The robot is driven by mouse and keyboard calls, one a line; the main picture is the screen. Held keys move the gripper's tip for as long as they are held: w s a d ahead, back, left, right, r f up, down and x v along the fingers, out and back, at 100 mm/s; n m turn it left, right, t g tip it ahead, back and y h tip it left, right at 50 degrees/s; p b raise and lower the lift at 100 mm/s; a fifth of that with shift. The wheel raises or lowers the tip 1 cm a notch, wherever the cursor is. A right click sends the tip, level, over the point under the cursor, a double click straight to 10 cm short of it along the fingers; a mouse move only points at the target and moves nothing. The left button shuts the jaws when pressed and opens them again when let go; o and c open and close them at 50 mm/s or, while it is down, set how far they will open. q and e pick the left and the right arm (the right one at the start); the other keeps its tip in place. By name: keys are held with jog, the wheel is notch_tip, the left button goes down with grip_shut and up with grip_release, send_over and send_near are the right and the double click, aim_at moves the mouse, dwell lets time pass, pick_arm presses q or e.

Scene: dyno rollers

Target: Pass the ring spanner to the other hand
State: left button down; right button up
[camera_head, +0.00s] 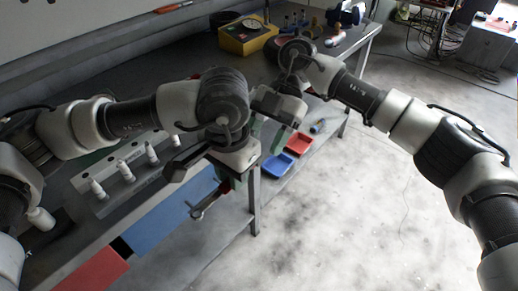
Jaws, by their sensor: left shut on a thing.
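The ring spanner (208,203) is a small dark metal tool. My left gripper (228,184), at the middle of the view, points down and is shut on it near one end. The spanner's other end sticks out down and to the left, in front of the blue mat in the picture. My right gripper (273,108) is up and to the right of the left one, apart from the spanner. Its fingers are dark and partly hidden, so I cannot tell whether they are open.
A blue mat (160,222) and a red mat (93,273) lie along the bench front. White cylinders (127,171) stand in a row at left. A blue tray (277,166) and red tray (299,144) sit lower down. A yellow gauge box (236,43) stands behind. The floor at right is clear.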

jog(key=x, duration=0.3)
jog(key=shift+f, duration=0.1)
jog(key=c, duration=0.9)
pick_arm(q)
jog(key=c, duration=0.9)
grip_release()
pick_arm(e)
grip_shut()
